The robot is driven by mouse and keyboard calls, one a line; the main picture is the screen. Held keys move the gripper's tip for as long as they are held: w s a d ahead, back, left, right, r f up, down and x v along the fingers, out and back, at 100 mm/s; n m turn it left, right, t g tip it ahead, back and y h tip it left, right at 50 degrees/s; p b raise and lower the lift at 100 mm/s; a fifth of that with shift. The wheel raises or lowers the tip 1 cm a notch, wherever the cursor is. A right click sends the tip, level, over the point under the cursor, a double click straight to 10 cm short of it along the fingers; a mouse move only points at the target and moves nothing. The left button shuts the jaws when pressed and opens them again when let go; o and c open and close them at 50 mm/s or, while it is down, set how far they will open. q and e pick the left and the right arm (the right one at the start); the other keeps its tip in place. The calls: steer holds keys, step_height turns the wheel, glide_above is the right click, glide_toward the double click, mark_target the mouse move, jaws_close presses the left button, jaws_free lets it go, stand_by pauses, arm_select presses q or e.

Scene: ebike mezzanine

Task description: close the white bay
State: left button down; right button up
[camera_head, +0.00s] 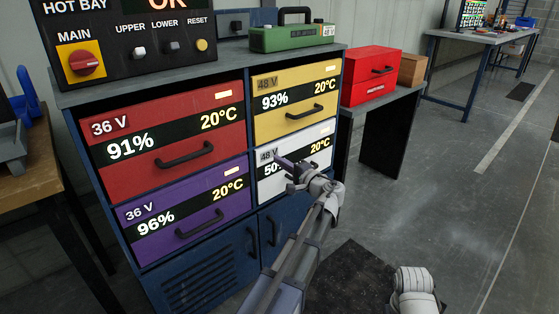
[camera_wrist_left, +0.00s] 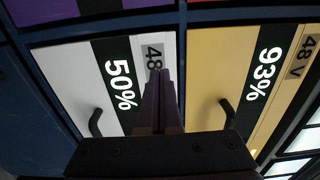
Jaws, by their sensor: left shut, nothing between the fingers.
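The white bay (camera_head: 325,131) is the lower right drawer of the cabinet, marked 48 V and 50%. Its front looks about level with the drawers around it; I cannot tell whether a small gap stays. My left gripper (camera_head: 279,161) is shut and empty in front of the white bay's upper left part, covering some of its label and its handle. In the left wrist view the shut fingers (camera_wrist_left: 160,78) point at the white front (camera_wrist_left: 70,70) beside its 48 V label, near the edge by the yellow bay. I cannot tell whether they touch.
The yellow bay (camera_head: 328,88) is above, the red bay (camera_head: 222,127) and purple bay (camera_head: 182,211) to the left; all look shut. Blue lower doors (camera_head: 272,232) are below. A red box (camera_head: 368,73) stands on a side table. Open floor lies to the right.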

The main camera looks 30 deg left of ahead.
arm_select(q)
steer(key=v, duration=1)
steer(key=shift+s+d, duration=0.15)
steer(key=s+d+f+g+h+p, duration=0.1)
steer(key=s+d+f+h, duration=0.35)
steer(key=f, duration=0.25)
steer(key=s+d+f+g+h, duration=0.2)
steer(key=s+d+f+h, duration=0.1)
steer(key=s+d+f, duration=0.25)
steer(key=s+d+f+g+h+p, duration=0.1)
steer(key=s+d+f+g+h, duration=0.1)
steer(key=s+d+f+h, duration=0.4)
steer(key=s+d+f+g+h, duration=0.1)
steer(key=s+d+h, duration=0.1)
steer(key=s+d, duration=0.65)
step_height(320, 180, up, 38)
steer(key=w+p, duration=0.1)
steer(key=p, duration=3.7)
steer(key=shift+w+d, duration=0.15)
steer(key=shift+d, duration=0.25)
